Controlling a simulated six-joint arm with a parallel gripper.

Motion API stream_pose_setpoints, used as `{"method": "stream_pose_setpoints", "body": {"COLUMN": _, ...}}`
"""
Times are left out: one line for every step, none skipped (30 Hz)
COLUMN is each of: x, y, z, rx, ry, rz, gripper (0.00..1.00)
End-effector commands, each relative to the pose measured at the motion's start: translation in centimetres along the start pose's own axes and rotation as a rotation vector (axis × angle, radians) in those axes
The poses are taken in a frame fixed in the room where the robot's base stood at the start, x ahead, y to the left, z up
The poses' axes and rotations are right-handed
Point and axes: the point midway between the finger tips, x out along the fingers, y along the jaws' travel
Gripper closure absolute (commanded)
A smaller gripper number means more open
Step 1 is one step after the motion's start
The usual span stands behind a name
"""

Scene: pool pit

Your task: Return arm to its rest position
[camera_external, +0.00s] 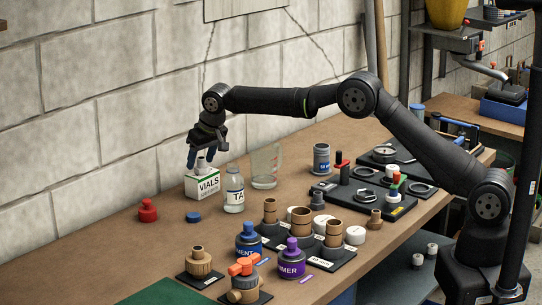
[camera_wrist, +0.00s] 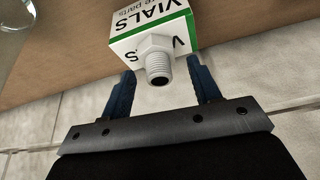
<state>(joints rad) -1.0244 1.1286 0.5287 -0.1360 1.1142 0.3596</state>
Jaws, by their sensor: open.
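My arm reaches out to the left over the brown workbench (camera_external: 120,240) in the external view. My gripper (camera_external: 205,162) points down over the white and green VIALS box (camera_external: 203,184). Its two blue fingers are spread apart. In the wrist view the fingers of my gripper (camera_wrist: 162,90) stand open on either side of a grey-white threaded fitting (camera_wrist: 157,57), with a gap on both sides. The fitting is in front of or on the VIALS box (camera_wrist: 145,15); I cannot tell whether it touches the box.
A white bottle (camera_external: 234,190) and a clear beaker (camera_external: 265,166) stand right of the box. A red part (camera_external: 147,210) and a blue cap (camera_external: 193,217) lie at left. Several bottles and wooden cups crowd the front. A block wall (camera_external: 110,115) runs close behind.

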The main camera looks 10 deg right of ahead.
Motion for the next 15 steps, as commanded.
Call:
{"method": "stream_pose_setpoints", "body": {"x": 0.9, "y": 0.0, "z": 0.5, "rx": -0.001, "ry": -0.004, "rz": 0.001, "gripper": 0.43}}
{"method": "stream_pose_setpoints", "body": {"x": -0.1, "y": 0.0, "z": 0.3, "rx": 0.0, "ry": 0.003, "rz": -0.001, "gripper": 0.43}}
{"method": "stream_pose_setpoints", "body": {"x": -1.0, "y": 0.0, "z": 0.2, "rx": 0.0, "ry": 0.004, "rz": -0.001, "gripper": 0.43}}
{"method": "stream_pose_setpoints", "body": {"x": -1.6, "y": 0.0, "z": 0.2, "rx": 0.0, "ry": 0.004, "rz": -0.001, "gripper": 0.43}}
{"method": "stream_pose_setpoints", "body": {"x": -2.2, "y": 0.0, "z": 0.2, "rx": 0.0, "ry": 0.004, "rz": -0.001, "gripper": 0.43}}
{"method": "stream_pose_setpoints", "body": {"x": -3.0, "y": 0.0, "z": 0.2, "rx": 0.0, "ry": 0.003, "rz": -0.001, "gripper": 0.43}}
{"method": "stream_pose_setpoints", "body": {"x": -3.5, "y": 0.0, "z": 0.2, "rx": 0.0, "ry": 0.003, "rz": -0.001, "gripper": 0.43}}
{"method": "stream_pose_setpoints", "body": {"x": -4.2, "y": 0.0, "z": 0.2, "rx": 0.0, "ry": 0.003, "rz": -0.001, "gripper": 0.43}}
{"method": "stream_pose_setpoints", "body": {"x": -5.0, "y": 0.0, "z": 0.2, "rx": 0.0, "ry": 0.003, "rz": -0.001, "gripper": 0.43}}
{"method": "stream_pose_setpoints", "body": {"x": -5.6, "y": 0.0, "z": 0.2, "rx": 0.0, "ry": 0.003, "rz": -0.001, "gripper": 0.43}}
{"method": "stream_pose_setpoints", "body": {"x": -6.2, "y": 0.0, "z": 0.2, "rx": 0.0, "ry": 0.003, "rz": -0.001, "gripper": 0.43}}
{"method": "stream_pose_setpoints", "body": {"x": -7.0, "y": 0.0, "z": 0.3, "rx": 0.0, "ry": 0.003, "rz": -0.001, "gripper": 0.43}}
{"method": "stream_pose_setpoints", "body": {"x": -7.6, "y": 0.0, "z": 0.2, "rx": 0.0, "ry": 0.003, "rz": -0.001, "gripper": 0.43}}
{"method": "stream_pose_setpoints", "body": {"x": -8.2, "y": 0.0, "z": 0.2, "rx": 0.0, "ry": 0.003, "rz": -0.001, "gripper": 0.43}}
{"method": "stream_pose_setpoints", "body": {"x": -9.0, "y": 0.0, "z": 0.3, "rx": 0.0, "ry": 0.002, "rz": -0.001, "gripper": 0.43}}
